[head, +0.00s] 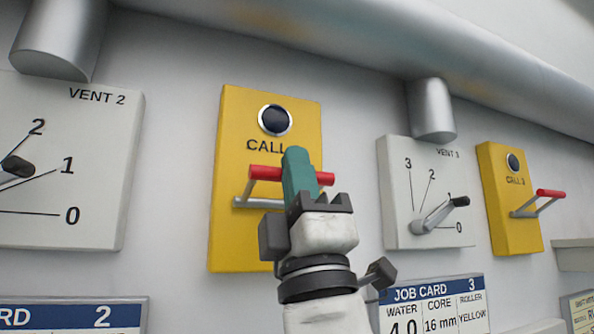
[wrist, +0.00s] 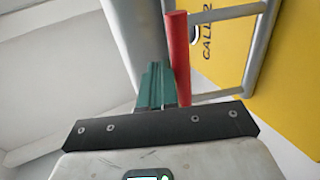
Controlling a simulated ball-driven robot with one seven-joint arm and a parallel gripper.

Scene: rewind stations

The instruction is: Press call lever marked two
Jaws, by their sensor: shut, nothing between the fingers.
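The call 2 panel (head: 229,130) is a yellow plate on the wall with a dark round lamp (head: 275,120) above its label. In the head view the number is hidden by my gripper, but the wrist view shows CALL 2 on the yellow plate (wrist: 285,60). Its lever has a red bar (head: 265,173) on grey arms, standing out from the plate. My gripper (head: 296,165), with green fingers, is shut and empty in front of the bar's middle. In the wrist view the red bar (wrist: 180,60) lies right beside the fingertips (wrist: 153,85); I cannot tell whether they touch.
A vent 2 dial (head: 100,170) is at left and a vent 3 dial (head: 400,185) at right. The call 3 panel (head: 497,210) with its own red lever (head: 550,193) is farther right. Job cards (head: 435,290) sit below. A large pipe (head: 400,50) runs above.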

